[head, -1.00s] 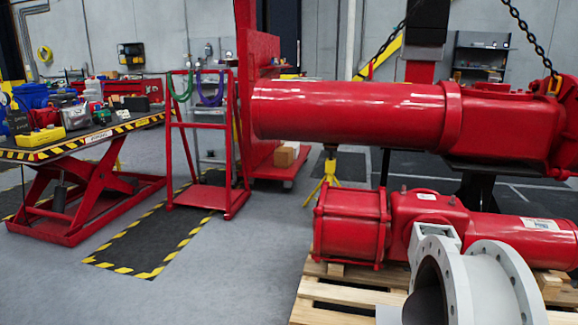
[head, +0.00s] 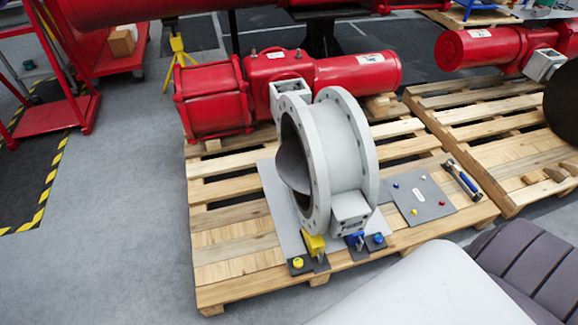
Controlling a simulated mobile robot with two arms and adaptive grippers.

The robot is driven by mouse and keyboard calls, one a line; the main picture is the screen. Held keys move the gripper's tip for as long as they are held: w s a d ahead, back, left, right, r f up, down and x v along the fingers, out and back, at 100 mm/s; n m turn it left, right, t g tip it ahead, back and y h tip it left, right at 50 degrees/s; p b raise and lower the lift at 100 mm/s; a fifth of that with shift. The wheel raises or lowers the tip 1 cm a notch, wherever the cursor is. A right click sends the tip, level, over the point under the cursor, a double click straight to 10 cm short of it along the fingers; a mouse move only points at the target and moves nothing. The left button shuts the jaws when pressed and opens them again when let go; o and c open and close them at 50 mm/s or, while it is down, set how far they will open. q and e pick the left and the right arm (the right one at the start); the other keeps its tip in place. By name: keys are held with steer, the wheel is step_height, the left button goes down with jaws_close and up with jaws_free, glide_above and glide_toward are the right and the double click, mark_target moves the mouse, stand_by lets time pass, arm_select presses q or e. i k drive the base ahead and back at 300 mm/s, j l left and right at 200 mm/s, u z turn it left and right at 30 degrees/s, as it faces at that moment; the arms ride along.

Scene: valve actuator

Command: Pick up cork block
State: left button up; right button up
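Several small brown blocks (head: 553,174) lie on the right-hand wooden pallet at the right edge of the head view. They are too small for me to tell whether one of them is the cork block. Neither of my grippers is in view.
A pallet (head: 230,257) holds a red actuator (head: 345,75), a grey flanged valve (head: 345,150), a grey plate (head: 418,197) and a hammer-like tool (head: 462,180). The right pallet (head: 470,92) stands close beside it. Grey floor (head: 120,230) is clear at left.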

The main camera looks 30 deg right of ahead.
mark_target(531, 178)
steer(key=z, duration=2.75)
